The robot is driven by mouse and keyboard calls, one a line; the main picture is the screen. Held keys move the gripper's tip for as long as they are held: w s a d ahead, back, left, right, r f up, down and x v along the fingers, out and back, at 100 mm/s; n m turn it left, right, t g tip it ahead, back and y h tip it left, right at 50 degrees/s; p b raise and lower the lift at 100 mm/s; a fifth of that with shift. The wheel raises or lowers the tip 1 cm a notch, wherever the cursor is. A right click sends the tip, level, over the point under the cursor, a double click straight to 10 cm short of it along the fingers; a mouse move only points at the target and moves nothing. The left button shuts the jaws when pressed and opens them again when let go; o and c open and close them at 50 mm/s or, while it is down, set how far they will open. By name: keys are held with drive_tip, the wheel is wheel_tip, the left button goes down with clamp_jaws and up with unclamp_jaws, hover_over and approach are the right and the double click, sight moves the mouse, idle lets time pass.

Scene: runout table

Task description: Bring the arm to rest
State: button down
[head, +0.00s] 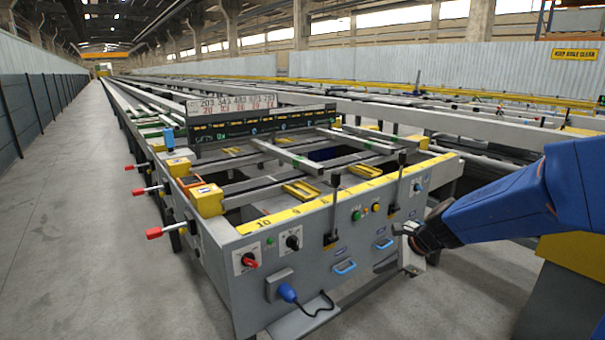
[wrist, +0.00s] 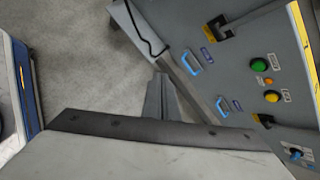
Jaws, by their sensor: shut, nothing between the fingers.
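My gripper (head: 411,266) hangs at the end of my blue arm, in front of the right part of the grey control panel (head: 330,262) of the runout table. In the wrist view the fingers (wrist: 160,88) are together, with nothing between them. They appear over the grey floor beside the panel face; I cannot tell the exact gap to the panel. The arm reaches in from the right, bent down at the dark wrist.
The panel carries blue handles (head: 345,267), buttons (wrist: 260,64), black levers (head: 332,212) and a blue plug (head: 288,292) with a cable. Red-tipped levers (head: 154,232) jut out at the table's left. The aisle floor (head: 70,240) on the left is clear.

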drive_tip(key=s+d+r+n+h, duration=0.1)
drive_tip(key=s+d+n, duration=0.1)
drive_tip(key=s+n, duration=0.4)
drive_tip(key=s+d+r+n+h, duration=0.2)
drive_tip(key=s+n, duration=0.5)
drive_tip(key=s, duration=0.7)
drive_tip(key=s+d+r+n+h, duration=0.2)
drive_tip(key=s+n, duration=0.4)
drive_tip(key=s, duration=0.4)
drive_tip(key=shift+d+r+n+g, duration=0.15)
drive_tip(key=shift+r+n+g, duration=0.15)
drive_tip(key=shift+n, duration=0.1)
